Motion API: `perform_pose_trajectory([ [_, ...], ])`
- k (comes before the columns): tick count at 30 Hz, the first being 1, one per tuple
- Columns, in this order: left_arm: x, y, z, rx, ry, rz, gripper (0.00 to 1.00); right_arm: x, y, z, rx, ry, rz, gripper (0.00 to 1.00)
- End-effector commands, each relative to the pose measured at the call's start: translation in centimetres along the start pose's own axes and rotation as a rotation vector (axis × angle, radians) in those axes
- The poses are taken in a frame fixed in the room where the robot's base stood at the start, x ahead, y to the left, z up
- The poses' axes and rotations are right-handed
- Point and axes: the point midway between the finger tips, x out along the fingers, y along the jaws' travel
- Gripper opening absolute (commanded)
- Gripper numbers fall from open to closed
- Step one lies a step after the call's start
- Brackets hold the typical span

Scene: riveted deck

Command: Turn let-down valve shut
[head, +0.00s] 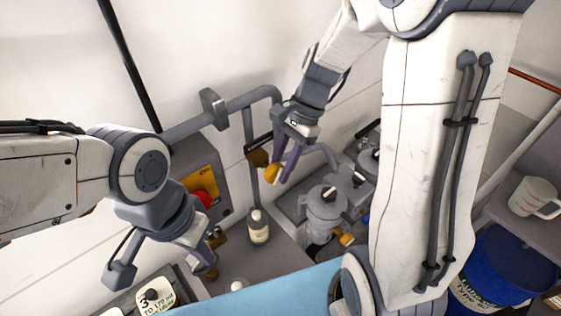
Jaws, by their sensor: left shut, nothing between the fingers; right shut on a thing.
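My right gripper (281,165) comes down from the top middle and is shut on an orange knob (271,174), near the vertical grey pipe. I take this knob to be the let-down valve's handle; no label on it can be read. The fingers hide part of it, and its turn position cannot be told. A dark brown fitting (258,158) sits just left of it on the pipe. My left gripper (209,258) is shut and empty at the lower left, close to small brass parts (216,237) by the wall.
A small bottle (258,226) stands below the pipe. Grey metal canisters (325,207) stand right of it, one with an orange outlet. A blue drum (500,262) and white jug (535,197) are far right.

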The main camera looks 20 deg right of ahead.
Motion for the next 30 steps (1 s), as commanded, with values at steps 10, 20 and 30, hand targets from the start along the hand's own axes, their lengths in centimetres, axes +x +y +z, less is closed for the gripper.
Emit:
perform_pose_trajectory([
  [10, -0.8, 0.1, 0.0, 0.001, 0.000, 0.000, 0.00, 0.3, -0.1, -0.6, 0.006, -0.331, -0.004, 0.00],
  [20, -1.0, 0.1, -0.1, 0.002, 0.000, 0.000, 0.00, 1.0, -0.1, -0.8, 0.003, -0.645, -0.005, 0.00],
  [30, -0.5, 0.0, 0.0, 0.001, 0.000, 0.000, 0.00, 1.6, -0.2, -0.9, 0.000, -0.927, -0.006, 0.00],
])
